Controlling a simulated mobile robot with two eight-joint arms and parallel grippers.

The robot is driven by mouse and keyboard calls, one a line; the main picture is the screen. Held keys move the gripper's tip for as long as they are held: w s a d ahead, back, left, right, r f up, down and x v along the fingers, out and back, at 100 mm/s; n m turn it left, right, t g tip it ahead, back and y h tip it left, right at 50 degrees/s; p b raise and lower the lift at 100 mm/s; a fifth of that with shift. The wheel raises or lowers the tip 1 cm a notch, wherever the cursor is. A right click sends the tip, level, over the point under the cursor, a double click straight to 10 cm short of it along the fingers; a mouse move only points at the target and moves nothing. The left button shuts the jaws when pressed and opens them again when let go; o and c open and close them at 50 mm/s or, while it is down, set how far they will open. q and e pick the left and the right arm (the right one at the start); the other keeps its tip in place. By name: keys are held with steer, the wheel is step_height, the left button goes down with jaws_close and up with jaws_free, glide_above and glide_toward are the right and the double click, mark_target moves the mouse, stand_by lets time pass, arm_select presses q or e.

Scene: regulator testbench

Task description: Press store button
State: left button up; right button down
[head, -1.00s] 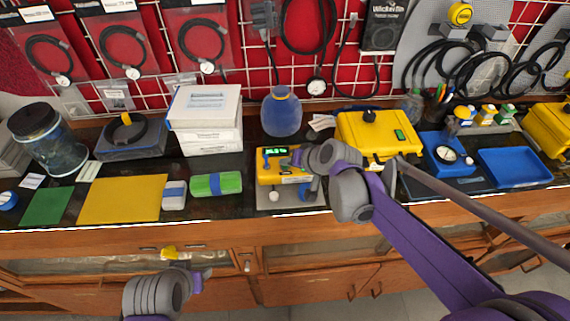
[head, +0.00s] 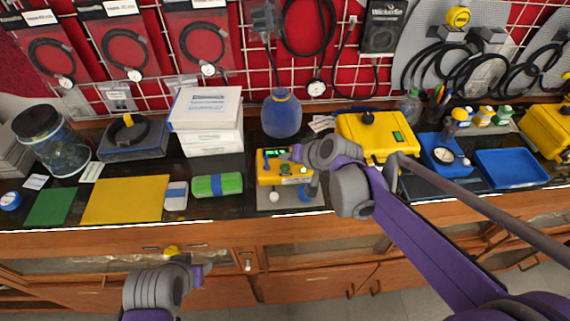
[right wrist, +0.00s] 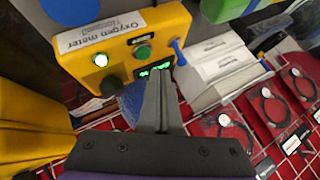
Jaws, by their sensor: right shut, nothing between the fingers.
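The yellow oxygen meter (head: 268,179) stands on a grey base plate on the bench, with a lit green display (head: 275,153). I cannot read which button is store. My right gripper (head: 297,153) is shut and empty at the back edge of the meter. In the right wrist view its fingertips (right wrist: 158,74) overlap the display; contact is unclear. My left gripper (head: 203,269) hangs low before the cabinet, its jaws unclear.
A blue vase (head: 282,115) stands behind the meter. A yellow case (head: 360,137) is to its right, and a green roll (head: 217,185) to its left. White boxes (head: 207,108) stand at the back left. The bench's front edge runs just before the meter.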

arm_select(q)
steer(key=r+p, duration=0.1)
steer(key=w+r+p, duration=0.1)
steer(key=r, duration=0.1)
steer(key=shift+w+r, duration=0.2)
steer(key=shift+r, duration=0.05)
arm_select(e)
step_height(320, 180, up, 4)
steer(key=shift+w+r, duration=0.1)
arm_select(q)
steer(key=shift+s, duration=0.1)
arm_select(e)
steer(key=s+d+f+h, duration=0.1)
steer(key=s+d, duration=0.3)
steer(key=s, duration=0.4)
steer(key=s+d+f+n+g+h, duration=0.1)
steer(key=s+d+f+h, duration=0.1)
steer(key=s, duration=0.6)
steer(key=s+d+f+n+h, duration=0.1)
steer(key=s+d+f+h, duration=0.1)
steer(key=s+d, duration=0.4)
steer(key=s+f, duration=0.1)
steer(key=s, duration=0.1)
steer(key=shift+s+g, duration=0.35)
steer(key=shift+g, duration=0.05)
steer(key=shift+f, duration=0.1)
